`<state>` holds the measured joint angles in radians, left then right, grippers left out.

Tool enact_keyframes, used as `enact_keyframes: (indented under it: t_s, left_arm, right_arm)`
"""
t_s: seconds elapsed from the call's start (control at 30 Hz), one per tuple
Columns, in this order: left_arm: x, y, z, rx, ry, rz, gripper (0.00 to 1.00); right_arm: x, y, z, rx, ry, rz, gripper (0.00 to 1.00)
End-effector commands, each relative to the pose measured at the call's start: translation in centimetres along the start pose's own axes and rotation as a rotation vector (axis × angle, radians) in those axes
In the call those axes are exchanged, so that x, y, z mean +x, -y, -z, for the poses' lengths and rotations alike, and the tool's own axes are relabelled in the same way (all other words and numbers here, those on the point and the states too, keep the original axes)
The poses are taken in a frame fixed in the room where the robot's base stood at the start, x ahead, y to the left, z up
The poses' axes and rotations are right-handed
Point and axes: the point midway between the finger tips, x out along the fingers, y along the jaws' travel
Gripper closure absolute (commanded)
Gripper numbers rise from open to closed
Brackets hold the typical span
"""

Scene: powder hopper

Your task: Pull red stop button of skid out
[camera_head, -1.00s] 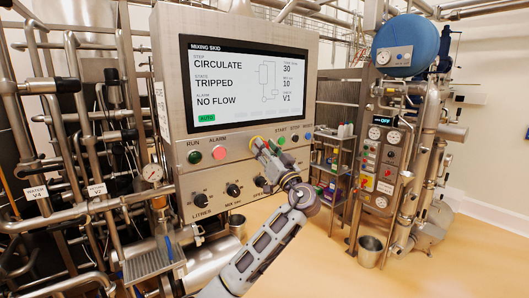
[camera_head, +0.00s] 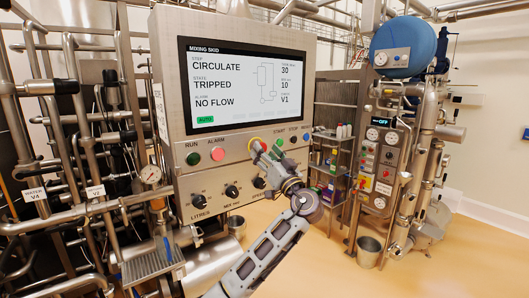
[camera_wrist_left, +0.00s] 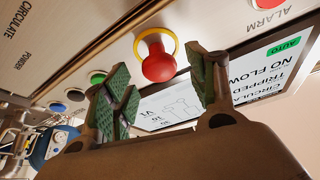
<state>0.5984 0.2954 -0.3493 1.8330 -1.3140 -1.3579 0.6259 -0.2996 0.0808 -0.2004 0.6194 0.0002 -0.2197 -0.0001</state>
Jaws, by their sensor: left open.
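The red stop button (camera_wrist_left: 158,62) has a mushroom head and a yellow ring. It is on the front panel of the mixing skid (camera_head: 165,60). In the head view the button (camera_head: 257,145) is partly hidden by my left gripper (camera_head: 268,157). In the left wrist view my left gripper (camera_wrist_left: 162,88) is open and empty. Its green-padded fingers stand apart on both sides of the button in the picture, with the button's head showing in the gap, apart from the pads. My right gripper is not in view.
The screen (camera_head: 245,80) reads tripped, no flow. Pipes and valves (camera_head: 90,160) crowd the left. Open floor (camera_head: 330,270) lies at the lower right.

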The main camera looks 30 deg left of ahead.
Motion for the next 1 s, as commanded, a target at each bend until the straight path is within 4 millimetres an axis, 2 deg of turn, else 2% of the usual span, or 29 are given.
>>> enact_keyframes:
  t_s: [0.6,0.8,1.0]
  left_arm:
    - [-8.7,0.0,0.0,-0.001,0.001,-0.003,0.42]
    - [-10.3,0.0,0.0,0.000,0.000,-0.002,0.42]
    - [-10.6,0.0,0.0,0.000,0.000,-0.001,0.42]
  right_arm:
    - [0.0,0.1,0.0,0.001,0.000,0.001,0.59]
    - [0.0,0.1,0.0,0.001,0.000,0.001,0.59]
    - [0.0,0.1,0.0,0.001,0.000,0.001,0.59]
